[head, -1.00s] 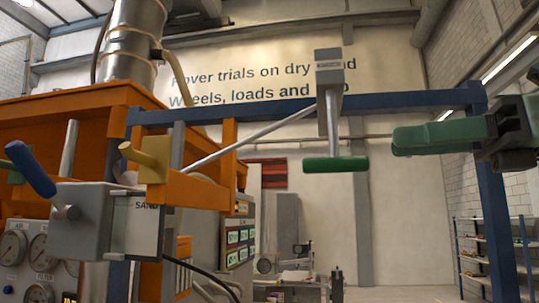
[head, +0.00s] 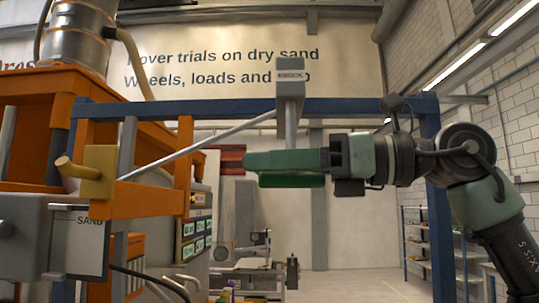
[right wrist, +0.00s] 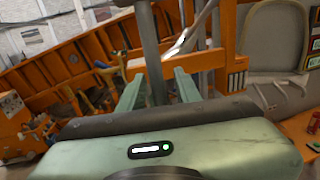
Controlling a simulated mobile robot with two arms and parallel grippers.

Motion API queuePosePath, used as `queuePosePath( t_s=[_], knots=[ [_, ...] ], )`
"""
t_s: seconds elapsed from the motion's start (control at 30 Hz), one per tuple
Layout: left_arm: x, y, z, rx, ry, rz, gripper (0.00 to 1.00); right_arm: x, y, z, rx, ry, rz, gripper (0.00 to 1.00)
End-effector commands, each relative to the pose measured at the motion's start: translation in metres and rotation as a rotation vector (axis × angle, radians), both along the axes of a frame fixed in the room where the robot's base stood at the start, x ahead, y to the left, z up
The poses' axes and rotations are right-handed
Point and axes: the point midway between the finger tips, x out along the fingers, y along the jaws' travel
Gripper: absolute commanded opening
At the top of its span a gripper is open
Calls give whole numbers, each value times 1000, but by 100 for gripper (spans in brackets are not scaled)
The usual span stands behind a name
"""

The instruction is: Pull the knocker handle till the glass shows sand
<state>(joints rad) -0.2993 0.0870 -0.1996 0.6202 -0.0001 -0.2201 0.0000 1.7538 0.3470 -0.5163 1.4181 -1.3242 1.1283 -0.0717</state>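My left gripper is out of view.
A blue crossbeam (head: 350,108) runs behind the grey arm. An orange frame (head: 140,205) with a yellow peg block (head: 98,172) stands at left, and a thin grey rod (head: 200,142) slants up from it. Shelves (head: 425,235) stand at back right.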

Motion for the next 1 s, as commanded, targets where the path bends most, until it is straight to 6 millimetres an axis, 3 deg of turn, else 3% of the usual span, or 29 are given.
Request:
queuePosePath(
  t_s=[0.27,0.37,0.4,1.0],
  knots=[
    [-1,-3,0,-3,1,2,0,0,1,-1,-1,0,1,31],
    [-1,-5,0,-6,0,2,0,0,1,-1,-1,0,1,3],
    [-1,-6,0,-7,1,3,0,0,1,-1,-1,0,1,0],
    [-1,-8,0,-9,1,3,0,0,1,-1,-3,1,1,0]
  ],
)
